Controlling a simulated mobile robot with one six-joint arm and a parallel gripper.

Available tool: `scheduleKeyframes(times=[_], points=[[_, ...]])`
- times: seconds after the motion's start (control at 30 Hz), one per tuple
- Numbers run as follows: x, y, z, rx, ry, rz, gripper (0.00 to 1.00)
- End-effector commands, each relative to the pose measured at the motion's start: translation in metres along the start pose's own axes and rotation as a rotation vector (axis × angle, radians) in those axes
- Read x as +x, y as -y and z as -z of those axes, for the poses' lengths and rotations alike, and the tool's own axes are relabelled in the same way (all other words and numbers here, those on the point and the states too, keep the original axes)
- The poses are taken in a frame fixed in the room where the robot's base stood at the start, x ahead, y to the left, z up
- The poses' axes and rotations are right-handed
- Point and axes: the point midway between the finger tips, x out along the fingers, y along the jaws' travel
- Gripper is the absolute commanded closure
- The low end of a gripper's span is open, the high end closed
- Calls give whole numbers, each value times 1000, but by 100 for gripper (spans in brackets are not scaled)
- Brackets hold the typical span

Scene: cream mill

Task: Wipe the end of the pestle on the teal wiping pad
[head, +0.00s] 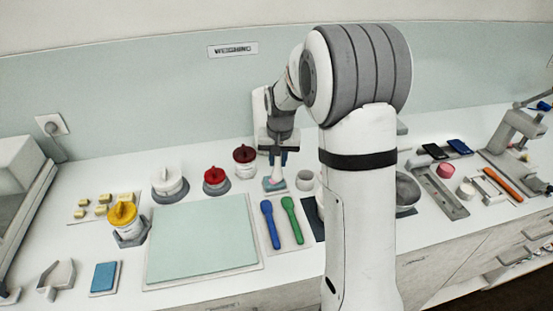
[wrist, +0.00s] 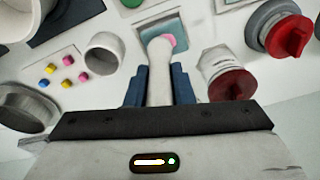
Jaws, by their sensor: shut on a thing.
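My gripper (head: 279,158) is shut on the pale pestle; its dark blue fingers (wrist: 156,88) press on both sides of the shaft. The pestle (wrist: 158,75) points away from my gripper, and its end has a pink smear. In the head view the pestle (head: 277,172) hangs down over the wiping pad (head: 275,184). The teal wiping pad (wrist: 150,27) lies in a pale tray just behind the pestle's end in the wrist view. The end overlaps the pad in both views; I cannot tell whether it touches.
Left of the pad stand a dark red-lidded jar (head: 245,160) and a red-lidded jar (head: 215,180). A small white cup (head: 305,180) stands just right. Blue (head: 270,222) and green (head: 292,218) spoons lie in front. A grey bowl (head: 407,191) is partly behind my arm.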

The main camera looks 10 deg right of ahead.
Motion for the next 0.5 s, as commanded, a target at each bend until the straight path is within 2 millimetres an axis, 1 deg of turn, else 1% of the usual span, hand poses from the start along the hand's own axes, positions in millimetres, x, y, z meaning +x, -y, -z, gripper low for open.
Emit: scheduleKeyframes(times=[0.3, 0.5], points=[[0, 18, -5, -2, 1, 0, 100], [0, 16, -4, 0, 1, 0, 100]])
